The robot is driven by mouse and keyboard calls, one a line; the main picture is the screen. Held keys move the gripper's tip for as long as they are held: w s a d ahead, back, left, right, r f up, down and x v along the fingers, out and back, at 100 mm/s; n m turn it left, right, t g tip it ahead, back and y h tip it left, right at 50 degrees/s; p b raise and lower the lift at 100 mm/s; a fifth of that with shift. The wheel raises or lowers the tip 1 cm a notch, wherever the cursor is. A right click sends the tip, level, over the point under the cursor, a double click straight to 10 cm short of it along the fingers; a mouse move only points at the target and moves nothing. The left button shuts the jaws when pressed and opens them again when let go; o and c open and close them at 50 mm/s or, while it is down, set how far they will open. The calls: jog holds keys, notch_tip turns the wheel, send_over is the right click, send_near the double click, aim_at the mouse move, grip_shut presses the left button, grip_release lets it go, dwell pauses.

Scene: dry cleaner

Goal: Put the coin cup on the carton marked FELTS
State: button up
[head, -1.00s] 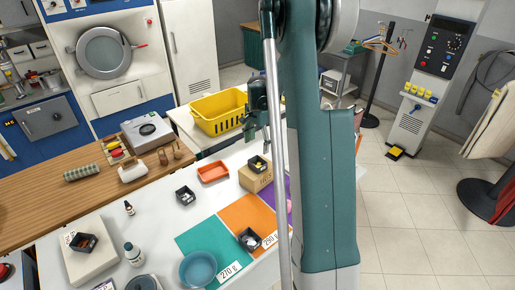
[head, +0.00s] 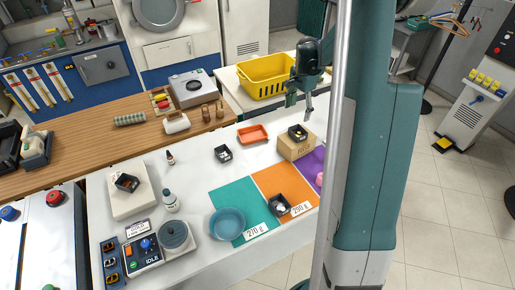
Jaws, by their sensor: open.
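A cardboard carton (head: 296,149) stands at the back right of the white counter; print on its front is too small to read. A small black square cup (head: 298,134) with something yellowish inside sits upright on top of the carton. I cannot tell for sure whether it is the coin cup. My gripper (head: 299,107) is open and empty, pointing down just above this cup, apart from it as far as I can see. Similar black cups stand on the counter (head: 223,154), on a pale scale-like plate (head: 127,184) and on the orange mat (head: 278,206); the last holds something whitish.
An orange-red tray (head: 253,134) lies left of the carton. A yellow basket (head: 268,77) stands behind. A blue bowl (head: 228,223) rests on the teal mat (head: 224,204). Clear counter lies around the middle cup.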

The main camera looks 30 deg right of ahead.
jog(key=s+a+r+n+t, duration=0.1)
jog(key=s+a+r+n, duration=0.2)
jog(key=a+r, duration=0.4)
jog(key=s+a+r+n+t+h, duration=0.15)
jog(key=s+a+r, duration=0.25)
jog(key=a, duration=0.4)
jog(key=s+a+r+n+t+y, duration=0.1)
jog(key=s+a+r+n, duration=0.25)
jog(key=a+r, duration=0.35)
jog(key=s+a+n+t, duration=0.3)
jog(key=s+a+n, duration=0.6)
jog(key=s+a, duration=0.9)
jog(key=shift+s+r, duration=0.2)
jog(key=shift+s, duration=0.65)
